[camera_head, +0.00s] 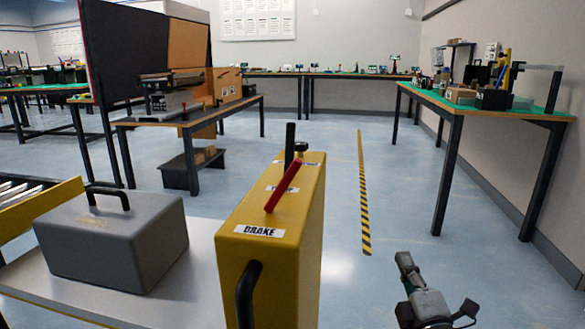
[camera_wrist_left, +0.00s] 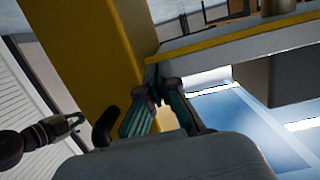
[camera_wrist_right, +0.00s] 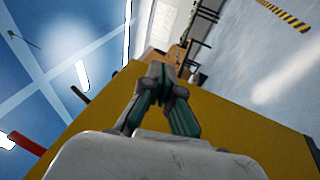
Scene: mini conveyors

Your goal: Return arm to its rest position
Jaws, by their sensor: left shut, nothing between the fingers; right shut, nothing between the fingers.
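My right gripper (camera_wrist_right: 158,72) shows in the right wrist view with its fingertips together and nothing between them. The yellow panel behind it is the brake box. In the head view part of my right gripper and wrist shows at the lower right, to the right of the brake box. My left gripper (camera_wrist_left: 155,80) is shut and empty in the left wrist view, with a yellow surface (camera_wrist_left: 95,45) behind it. It is not seen in the head view. The yellow brake box (camera_head: 240,262) carries a red lever (camera_head: 283,187) and a black lever (camera_head: 290,145).
A grey case (camera_head: 110,245) with a black handle stands on a pale surface (camera_head: 190,300) left of the brake box. A green-topped table (camera_head: 455,110) stands at the right and a wooden table (camera_head: 190,118) behind. Open floor with a striped line (camera_head: 362,200) lies between.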

